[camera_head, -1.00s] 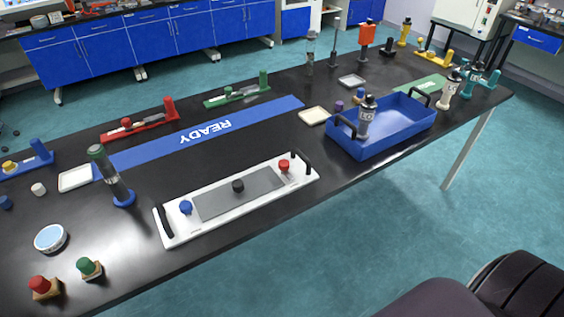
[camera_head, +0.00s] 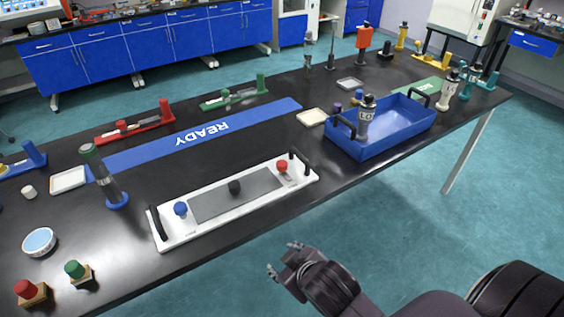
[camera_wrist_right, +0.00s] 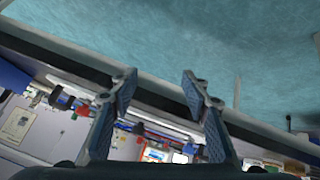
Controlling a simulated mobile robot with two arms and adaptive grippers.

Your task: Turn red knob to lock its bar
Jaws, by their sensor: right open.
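The red knob (camera_head: 282,165) stands near the right end of a white panel (camera_head: 172,237) with a grey plate (camera_head: 255,195), on the black bench. A small pale bar (camera_head: 287,177) shows just below the knob. A black knob (camera_head: 234,187) is in the middle and a blue knob (camera_head: 181,209) near the left end. My right gripper (camera_head: 283,257) is open and empty, off the bench's front edge and below the panel in the head view. In the right wrist view its two fingers (camera_wrist_right: 157,80) are spread with nothing between them. My left gripper is not in view.
Red-topped (camera_head: 31,292) and green-topped (camera_head: 77,272) pieces stand at front left. Floor is clear before the bench.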

